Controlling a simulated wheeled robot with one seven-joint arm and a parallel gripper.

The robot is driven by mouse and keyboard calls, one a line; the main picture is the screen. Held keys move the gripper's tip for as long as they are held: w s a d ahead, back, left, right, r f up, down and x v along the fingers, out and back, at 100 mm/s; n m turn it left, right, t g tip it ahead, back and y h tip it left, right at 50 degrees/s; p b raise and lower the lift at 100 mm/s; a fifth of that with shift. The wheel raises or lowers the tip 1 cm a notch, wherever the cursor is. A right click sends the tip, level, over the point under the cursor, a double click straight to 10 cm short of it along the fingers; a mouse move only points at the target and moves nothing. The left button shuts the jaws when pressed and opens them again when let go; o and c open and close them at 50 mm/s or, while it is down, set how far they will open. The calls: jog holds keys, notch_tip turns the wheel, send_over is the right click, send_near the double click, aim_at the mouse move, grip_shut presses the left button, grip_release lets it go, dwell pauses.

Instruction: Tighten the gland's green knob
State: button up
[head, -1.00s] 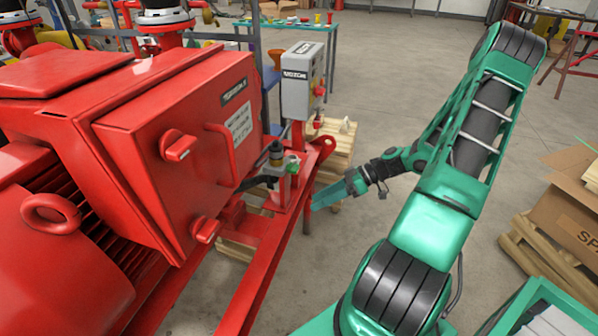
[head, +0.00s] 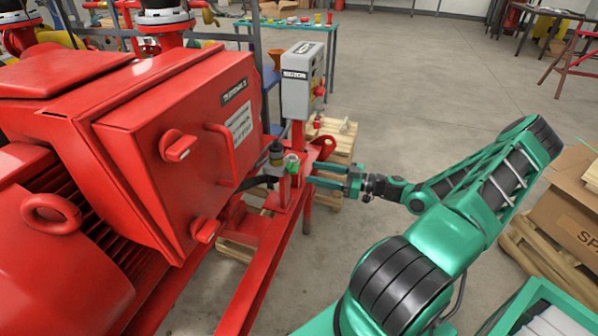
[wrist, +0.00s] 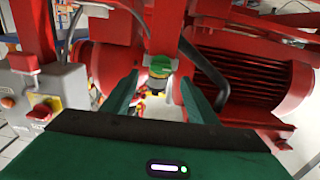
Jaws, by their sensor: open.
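The gland's green knob (head: 291,163) sits on a small fitting on the red skid frame, right of the large red terminal box. In the wrist view the green knob (wrist: 159,71) shows ahead, between and beyond my fingers. My gripper (head: 318,176) is open and points left at the knob from its right side, with a gap that looks short. In the wrist view my gripper (wrist: 163,98) has its two green fingers spread apart with nothing between them. The lower part of the knob's fitting is partly hidden in the wrist view.
A grey control box (head: 302,80) with a red button stands on a post behind the knob; it shows at left in the wrist view (wrist: 38,92). A black hose (wrist: 203,72) runs close beside the knob. Wooden pallets (head: 335,145) lie behind.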

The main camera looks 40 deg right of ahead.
aim_at(298, 169)
jog(key=x, duration=0.6)
jog(key=c, duration=1.1)
